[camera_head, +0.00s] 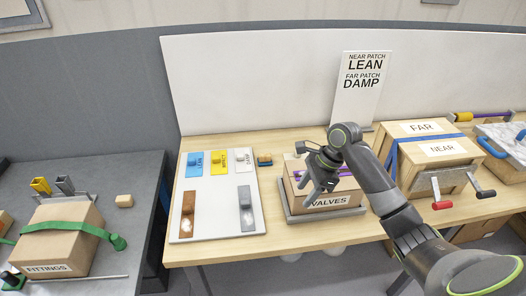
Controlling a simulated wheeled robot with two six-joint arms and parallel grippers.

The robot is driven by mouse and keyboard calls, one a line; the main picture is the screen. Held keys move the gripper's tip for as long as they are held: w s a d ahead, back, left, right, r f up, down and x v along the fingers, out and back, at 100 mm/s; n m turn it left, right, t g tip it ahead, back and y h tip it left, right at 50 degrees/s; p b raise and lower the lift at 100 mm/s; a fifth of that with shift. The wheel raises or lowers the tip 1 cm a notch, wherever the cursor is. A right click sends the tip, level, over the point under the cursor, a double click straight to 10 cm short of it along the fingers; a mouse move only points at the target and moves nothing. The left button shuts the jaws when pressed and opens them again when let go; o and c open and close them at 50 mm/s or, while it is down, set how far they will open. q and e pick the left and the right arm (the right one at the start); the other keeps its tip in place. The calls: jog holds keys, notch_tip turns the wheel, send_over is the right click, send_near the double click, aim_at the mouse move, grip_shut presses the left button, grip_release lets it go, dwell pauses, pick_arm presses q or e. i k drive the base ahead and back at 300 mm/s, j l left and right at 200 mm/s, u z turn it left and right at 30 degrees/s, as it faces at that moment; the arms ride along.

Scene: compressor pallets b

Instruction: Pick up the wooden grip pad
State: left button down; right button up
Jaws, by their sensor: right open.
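A brown, wood-coloured pad (187,216) with a pale patch lies at the lower left of a white board (216,183) on the light wooden table. A similar grey pad (246,209) lies to its right. The brown one looks like the wooden grip pad, but I cannot read any marking on it. My right gripper (316,187) is open, over the cardboard box marked VALVES (332,203), right of the board and apart from both pads. It hides part of the box top and a purple strap (345,171). My left gripper is out of view.
Blue (195,165), yellow and white cards line the board's top. A LEAN/DAMP sign (360,85) stands behind. A grey table (140,165) at left holds the FITTINGS box (60,250).

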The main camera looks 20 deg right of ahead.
aim_at(264, 159)
jog(key=i+l, duration=0.15)
jog(key=i, duration=0.2)
jog(key=i+l, duration=0.15)
jog(key=i, duration=0.25)
jog(key=i+l, duration=0.15)
jog(key=i, duration=0.2)
